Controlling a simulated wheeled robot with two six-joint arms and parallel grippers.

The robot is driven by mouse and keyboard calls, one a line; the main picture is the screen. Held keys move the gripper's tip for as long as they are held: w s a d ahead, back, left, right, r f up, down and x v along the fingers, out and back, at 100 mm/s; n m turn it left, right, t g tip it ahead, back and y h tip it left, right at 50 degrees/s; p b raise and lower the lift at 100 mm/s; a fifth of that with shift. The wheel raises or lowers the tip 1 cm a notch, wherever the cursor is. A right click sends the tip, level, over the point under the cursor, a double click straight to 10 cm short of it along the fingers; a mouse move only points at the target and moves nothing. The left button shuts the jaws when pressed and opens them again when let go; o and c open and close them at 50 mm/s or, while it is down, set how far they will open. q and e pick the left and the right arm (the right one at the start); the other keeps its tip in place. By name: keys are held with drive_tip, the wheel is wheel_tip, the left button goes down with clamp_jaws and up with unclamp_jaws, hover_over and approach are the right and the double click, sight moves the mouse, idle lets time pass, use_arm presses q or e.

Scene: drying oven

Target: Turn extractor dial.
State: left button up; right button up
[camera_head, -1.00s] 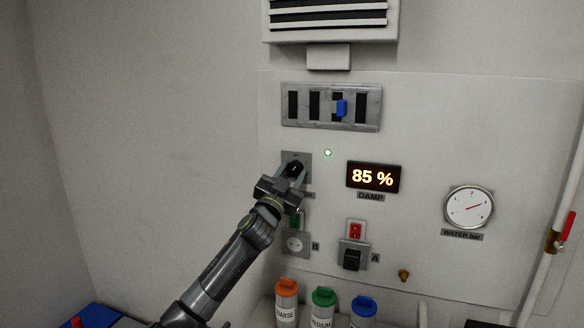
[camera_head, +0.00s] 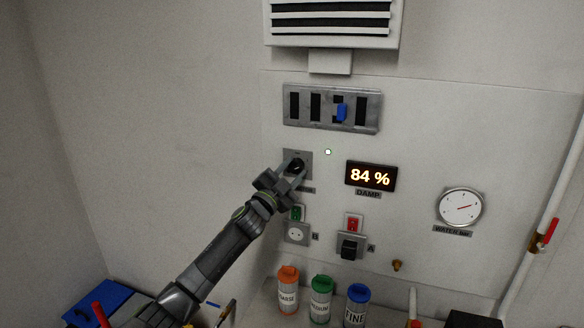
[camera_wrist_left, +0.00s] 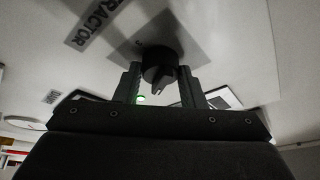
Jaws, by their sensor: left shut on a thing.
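The extractor dial (camera_head: 296,165) is a black knob on a grey square plate (camera_head: 304,155) on the wall panel. My left gripper (camera_head: 296,172) is at the dial, with its fingers on either side of it. In the left wrist view the dial (camera_wrist_left: 160,64) sits between the two fingertips of the gripper (camera_wrist_left: 161,80), near the label reading "TRACTOR" (camera_wrist_left: 93,27). The gripper is shut on the dial. A lit green lamp (camera_head: 328,152) is right of the plate. My right gripper is not in view.
The damp display (camera_head: 371,177) reads 84 %. A slotted plate with a blue slider (camera_head: 342,112) is above. Sockets B (camera_head: 297,233) and A (camera_head: 349,246) are below. Orange, green and blue-capped bottles (camera_head: 321,300) stand underneath. A water gauge (camera_head: 460,207) is at right.

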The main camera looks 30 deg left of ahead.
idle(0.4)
use_arm(q)
drive_tip(key=o, duration=1)
drive_tip(key=shift+s+f+b, duration=0.2)
drive_tip(key=shift+s+b, duration=0.05)
drive_tip(key=shift+b, duration=0.1)
drive_tip(key=shift+b+v, duration=6.7)
drive_tip(key=shift+v, duration=1.75)
drive_tip(key=shift+r, duration=0.1)
